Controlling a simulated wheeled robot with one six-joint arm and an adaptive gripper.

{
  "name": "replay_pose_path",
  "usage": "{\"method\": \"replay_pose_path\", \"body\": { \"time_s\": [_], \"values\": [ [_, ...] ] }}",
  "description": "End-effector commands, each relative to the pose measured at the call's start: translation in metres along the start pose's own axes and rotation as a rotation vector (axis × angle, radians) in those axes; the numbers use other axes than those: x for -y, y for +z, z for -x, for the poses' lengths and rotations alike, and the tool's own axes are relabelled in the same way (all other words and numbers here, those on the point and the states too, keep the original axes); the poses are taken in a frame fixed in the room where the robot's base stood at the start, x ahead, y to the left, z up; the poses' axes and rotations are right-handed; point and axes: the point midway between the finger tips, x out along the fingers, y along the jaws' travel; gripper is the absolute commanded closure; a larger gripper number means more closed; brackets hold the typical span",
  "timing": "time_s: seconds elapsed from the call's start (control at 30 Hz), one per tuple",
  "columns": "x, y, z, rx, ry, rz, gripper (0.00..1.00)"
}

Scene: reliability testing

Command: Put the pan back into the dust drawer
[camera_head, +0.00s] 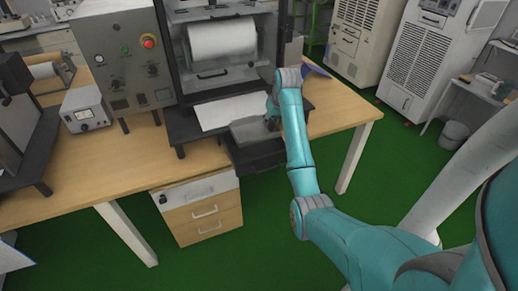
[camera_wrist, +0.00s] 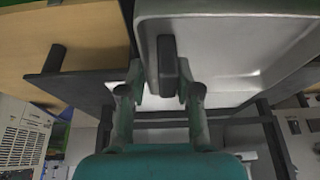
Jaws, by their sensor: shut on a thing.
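The pan is a shallow grey metal tray (camera_head: 252,132) at the front of the dark test machine. In the wrist view the pan (camera_wrist: 235,45) shows its pale inside and rim. Its dark handle (camera_wrist: 166,66) lies between the fingers of my gripper (camera_wrist: 158,88), which is shut on it. In the head view my gripper (camera_head: 271,120) is at the pan's right side, partly hidden by my arm. The dark dust drawer (camera_head: 262,158) is at the table edge, just below the pan. I cannot tell whether the pan touches it.
The machine (camera_head: 222,68) with a white roll stands behind the pan. A control box (camera_head: 122,62) and a small meter (camera_head: 87,110) stand to the left. A drawer cabinet (camera_head: 200,208) is under the wooden table (camera_head: 100,165). Bare tabletop (camera_head: 340,108) lies to the right.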

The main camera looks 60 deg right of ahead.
Motion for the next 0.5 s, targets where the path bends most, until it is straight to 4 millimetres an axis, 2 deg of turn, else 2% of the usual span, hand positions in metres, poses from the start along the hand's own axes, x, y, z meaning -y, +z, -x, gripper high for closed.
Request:
{"method": "replay_pose_path", "body": {
  "time_s": [0.5],
  "values": [
    [-0.001,0.027,-0.063,0.003,0.0,-0.001,1.0]
  ]
}}
